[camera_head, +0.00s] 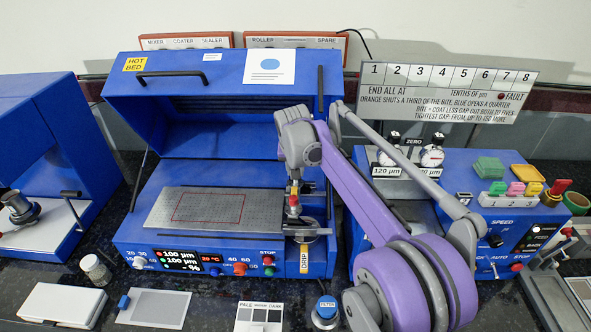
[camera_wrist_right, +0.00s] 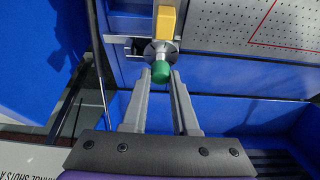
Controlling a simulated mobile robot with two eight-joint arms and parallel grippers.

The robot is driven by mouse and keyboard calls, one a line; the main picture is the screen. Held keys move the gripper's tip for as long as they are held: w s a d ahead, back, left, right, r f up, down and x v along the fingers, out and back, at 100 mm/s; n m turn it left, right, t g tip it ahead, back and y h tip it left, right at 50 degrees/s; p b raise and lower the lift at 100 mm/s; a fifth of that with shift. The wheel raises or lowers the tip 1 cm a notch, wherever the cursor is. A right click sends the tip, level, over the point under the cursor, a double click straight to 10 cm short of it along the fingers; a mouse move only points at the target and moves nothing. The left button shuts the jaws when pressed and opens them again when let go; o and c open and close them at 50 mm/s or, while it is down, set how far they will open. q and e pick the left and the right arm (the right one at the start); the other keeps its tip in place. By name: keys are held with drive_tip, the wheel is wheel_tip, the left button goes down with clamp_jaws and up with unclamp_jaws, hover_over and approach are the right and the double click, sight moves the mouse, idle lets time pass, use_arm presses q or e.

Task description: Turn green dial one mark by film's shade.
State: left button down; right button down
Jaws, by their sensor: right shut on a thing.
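My right gripper (camera_wrist_right: 161,78) has its two fingertips on either side of a green knob (camera_wrist_right: 161,71) and is shut on it. The knob sits in front of a round grey collar and a yellow block (camera_wrist_right: 166,22). In the head view my right gripper (camera_head: 293,184) is at the right end of the hot bed, and the green knob cannot be made out there. The film area is a red-outlined rectangle (camera_head: 208,207) on the grey perforated plate (camera_head: 160,215); it looks grey. A shade card (camera_head: 259,317) marked pale to dark lies in front. My left gripper is not in view.
The blue hot bed's lid (camera_head: 215,90) stands open behind the plate. My right arm crosses in front of the dial gauges (camera_head: 432,156). A white box (camera_head: 62,305), a jar (camera_head: 95,268) and a blue filter cap (camera_head: 326,308) stand along the front.

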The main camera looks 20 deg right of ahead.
drive_tip(key=c, duration=0.7)
unclamp_jaws()
drive_tip(key=v, duration=1)
drive_tip(key=shift+s+a+r, duration=0.1)
drive_tip(key=shift+s+r, duration=0.05)
drive_tip(key=shift+r, duration=0.25)
drive_tip(key=s+a+f+n, duration=0.1)
drive_tip(key=s+a+f, duration=0.1)
drive_tip(key=s+f, duration=0.4)
drive_tip(key=s+a+f+n+t+y, duration=0.1)
drive_tip(key=s+a+f+n, duration=0.1)
drive_tip(key=s+f, duration=0.5)
drive_tip(key=s+a+f+n+y, duration=0.1)
drive_tip(key=s+a+f, duration=0.3)
drive_tip(key=s, duration=1.2)
wheel_tip(320, 180, down, 3)
drive_tip(key=shift+s+a+r+n+t, duration=0.2)
drive_tip(key=shift+n+t, duration=0.2)
drive_tip(key=shift+n, duration=0.3)
